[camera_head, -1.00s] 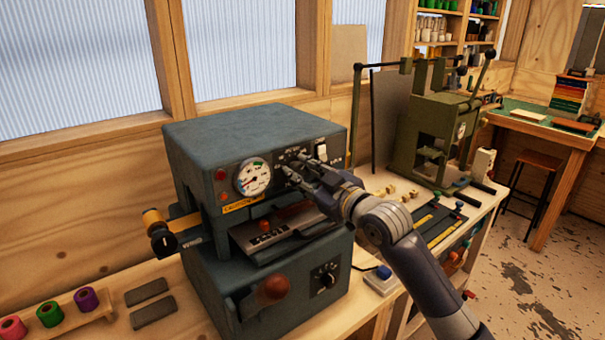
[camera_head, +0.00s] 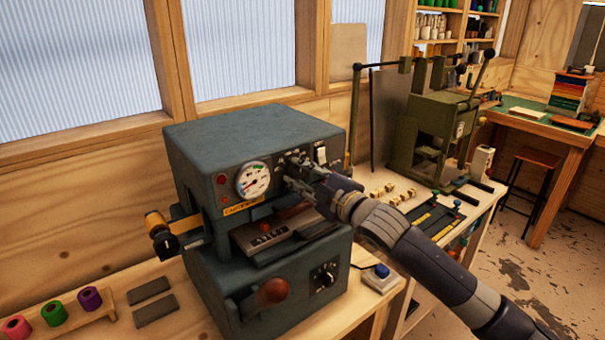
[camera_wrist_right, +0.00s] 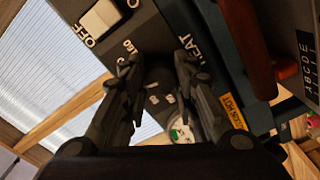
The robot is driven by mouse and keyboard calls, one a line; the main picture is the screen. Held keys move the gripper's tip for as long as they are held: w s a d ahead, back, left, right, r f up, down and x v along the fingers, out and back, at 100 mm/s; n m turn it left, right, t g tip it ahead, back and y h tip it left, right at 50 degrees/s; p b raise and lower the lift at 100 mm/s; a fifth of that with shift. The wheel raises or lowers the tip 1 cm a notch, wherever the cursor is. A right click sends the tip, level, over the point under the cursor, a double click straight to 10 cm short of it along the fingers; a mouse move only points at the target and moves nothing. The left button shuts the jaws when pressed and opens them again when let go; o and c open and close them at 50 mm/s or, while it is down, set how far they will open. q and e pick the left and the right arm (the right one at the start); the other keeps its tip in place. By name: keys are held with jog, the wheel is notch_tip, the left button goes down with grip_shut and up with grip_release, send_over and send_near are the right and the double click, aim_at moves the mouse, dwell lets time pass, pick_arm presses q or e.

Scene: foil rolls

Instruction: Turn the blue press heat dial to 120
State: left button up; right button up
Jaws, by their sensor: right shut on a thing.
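The blue press (camera_head: 255,130) stands on the bench, with its control panel facing me. My right gripper (camera_head: 290,168) is at the panel, right of the round gauge (camera_head: 253,179). In the right wrist view, the dark heat dial (camera_wrist_right: 158,76) sits between the fingers of my right gripper (camera_wrist_right: 157,68), which are shut on it. The HEAT label (camera_wrist_right: 196,47) and small numerals show around it. The dial's pointer is too dark to read, and in the head view the gripper hides the dial. My left gripper is not in view.
A white rocker switch (camera_wrist_right: 102,17) marked OFF is close to the fingers; it also shows in the head view (camera_head: 321,154). A red-brown lever knob (camera_head: 272,292) sticks out low in front. A green hand press (camera_head: 435,130) stands to the right.

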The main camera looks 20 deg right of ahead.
dwell(0.4)
jog(key=o, duration=1.1)
jog(key=shift+s, duration=0.1)
jog(key=v, duration=1.1)
jog(key=shift+s+d+r, duration=0.1)
jog(key=shift+s+d, duration=0.05)
jog(key=shift+s, duration=0.25)
